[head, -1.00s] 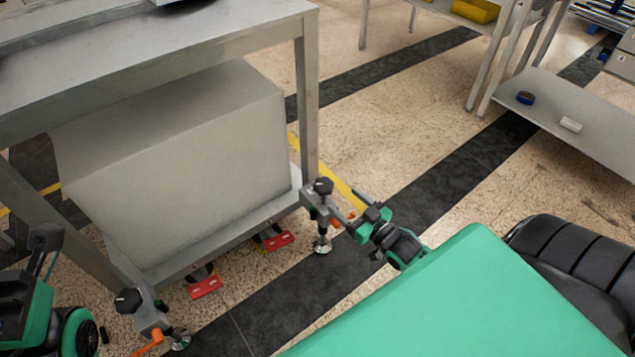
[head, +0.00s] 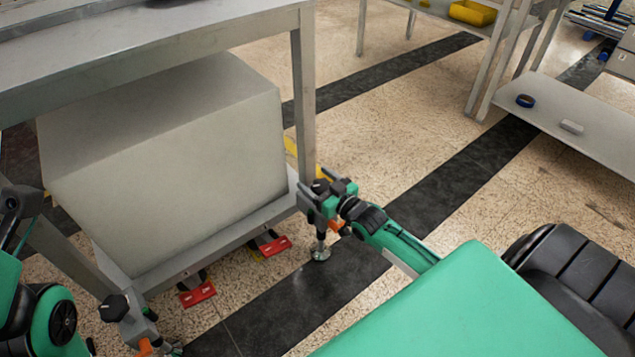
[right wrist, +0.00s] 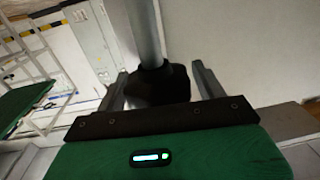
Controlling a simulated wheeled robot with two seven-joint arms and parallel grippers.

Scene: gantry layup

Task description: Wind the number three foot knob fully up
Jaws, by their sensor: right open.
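A black foot knob (head: 320,187) sits on top of the levelling foot at the table's near right corner. Its round metal foot pad (head: 320,254) is on the dark floor strip. My right gripper (head: 318,190) is at this knob, open. In the right wrist view the dark knob (right wrist: 160,86) lies between the two spread fingers, with a grey post beyond it. I cannot tell whether the fingers touch it. Another black knob (head: 113,307) with an orange lever is at the near left corner. No foot number is readable. My left gripper is out of view; only part of my left arm shows.
A grey metal table (head: 200,32) stands over a large pale block (head: 165,165). Two red pedals (head: 198,294) (head: 275,246) stick out below the lower frame. A grey shelf (head: 560,120) stands at the right.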

